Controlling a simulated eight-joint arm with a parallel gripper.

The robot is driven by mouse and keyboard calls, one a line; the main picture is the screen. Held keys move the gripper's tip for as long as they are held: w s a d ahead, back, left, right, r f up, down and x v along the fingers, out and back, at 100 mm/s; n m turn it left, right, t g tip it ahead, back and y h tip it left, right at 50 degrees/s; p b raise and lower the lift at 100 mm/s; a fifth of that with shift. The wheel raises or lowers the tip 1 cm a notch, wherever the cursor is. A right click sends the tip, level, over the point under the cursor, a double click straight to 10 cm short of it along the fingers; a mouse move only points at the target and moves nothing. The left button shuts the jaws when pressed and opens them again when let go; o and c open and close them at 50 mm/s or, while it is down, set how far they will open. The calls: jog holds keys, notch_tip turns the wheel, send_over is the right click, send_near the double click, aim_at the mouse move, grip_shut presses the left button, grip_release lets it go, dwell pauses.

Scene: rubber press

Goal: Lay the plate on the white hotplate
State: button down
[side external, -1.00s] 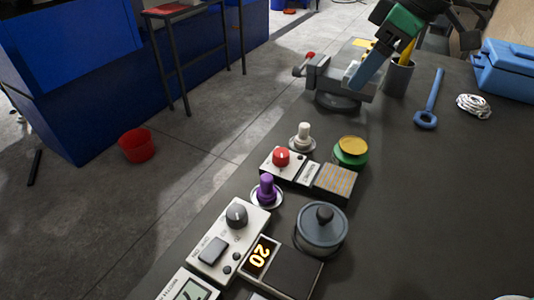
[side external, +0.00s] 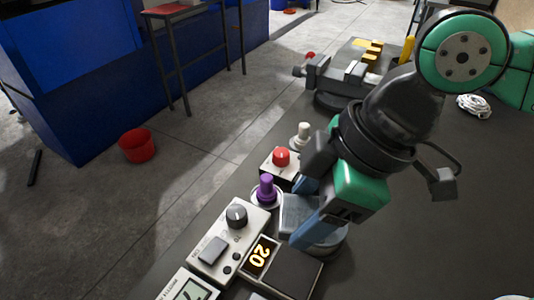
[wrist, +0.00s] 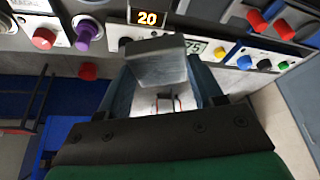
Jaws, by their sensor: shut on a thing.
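My gripper (side external: 302,214), with blue fingers, is shut on a grey metal plate (side external: 295,208). In the wrist view the plate (wrist: 156,68) sits between the two fingers (wrist: 160,78), tilted. My gripper is over the round grey pot (side external: 333,247), which it mostly hides. A white panel with a black knob (side external: 236,216) is just left of the plate. A dark square top (side external: 294,273) with a lit "20" display (side external: 261,256) is in front of it. I cannot tell for sure which unit is the white hotplate, or whether the plate touches anything.
A purple knob (side external: 266,188) and a white unit with a red knob (side external: 281,157) stand close to the gripper. A pale knob (side external: 302,136) is behind them. A grey vise (side external: 336,82) stands at the back. Open bench lies to the right.

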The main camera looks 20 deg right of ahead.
aim_at(286, 271)
notch_tip(286, 271, down, 13)
dwell(0.6)
jog(key=shift+f, duration=0.1)
jog(key=shift+c, duration=0.7)
grip_release()
jog(key=v, duration=1.2)
jog(key=w+d+m+t+h, duration=0.2)
jog(key=d+m, duration=0.4)
jog(key=d, duration=0.4)
jog(key=w+d+m+t+h, duration=0.2)
jog(key=w+d+m, duration=0.3)
jog(key=d, duration=0.5)
jog(key=m+t, duration=0.1)
jog(key=m, duration=0.1)
jog(key=shift+w+f+m+t, duration=0.15)
jog(key=shift+f+m+t, duration=0.15)
jog(key=shift+f, duration=0.1)
